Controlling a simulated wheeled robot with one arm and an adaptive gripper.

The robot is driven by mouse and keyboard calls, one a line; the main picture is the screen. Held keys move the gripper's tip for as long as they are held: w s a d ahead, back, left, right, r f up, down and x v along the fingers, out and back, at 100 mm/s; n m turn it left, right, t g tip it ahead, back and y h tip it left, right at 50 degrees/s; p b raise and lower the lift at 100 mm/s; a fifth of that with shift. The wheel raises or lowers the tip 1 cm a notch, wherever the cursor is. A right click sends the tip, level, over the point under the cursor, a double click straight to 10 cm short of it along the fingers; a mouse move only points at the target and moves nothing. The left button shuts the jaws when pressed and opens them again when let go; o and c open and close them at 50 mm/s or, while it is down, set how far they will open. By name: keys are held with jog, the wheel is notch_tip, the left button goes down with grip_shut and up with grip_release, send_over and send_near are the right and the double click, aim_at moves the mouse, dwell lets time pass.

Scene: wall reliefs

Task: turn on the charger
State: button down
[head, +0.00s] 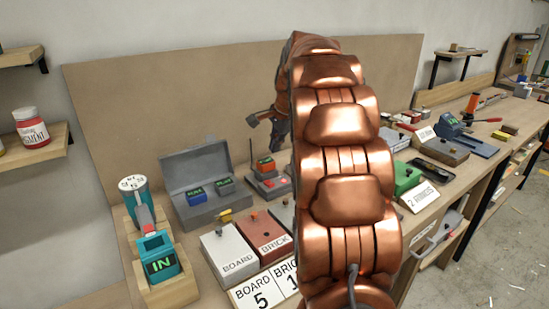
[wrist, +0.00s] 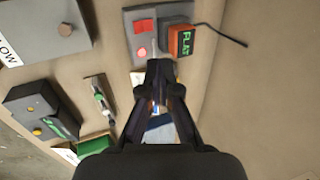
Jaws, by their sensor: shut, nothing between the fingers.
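The charger is a grey block (head: 272,187) on the bench. In the wrist view its grey top (wrist: 127,24) shows a red rocker switch (wrist: 144,26) and a round red light or button (wrist: 142,52). An orange and dark battery (wrist: 181,41) marked FLAT sits on it; it also shows in the head view (head: 265,165). A black cord runs off the charger. My gripper (wrist: 160,68) is shut and empty, its tips beside the charger's near edge in the wrist view. In the head view my gripper (head: 254,119) is above the charger; my arm hides part of the bench.
An open grey case (head: 205,208) holds two batteries left of the charger. A teal drill (head: 158,262) marked IN stands in a wooden holder. Boxes marked BOARD (head: 230,262) and BRICK (head: 264,240) stand in front. A tan backboard (head: 170,95) rises behind the bench.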

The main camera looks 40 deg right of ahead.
jog(key=shift+v, duration=0.95)
jog(key=shift+w, duration=0.15)
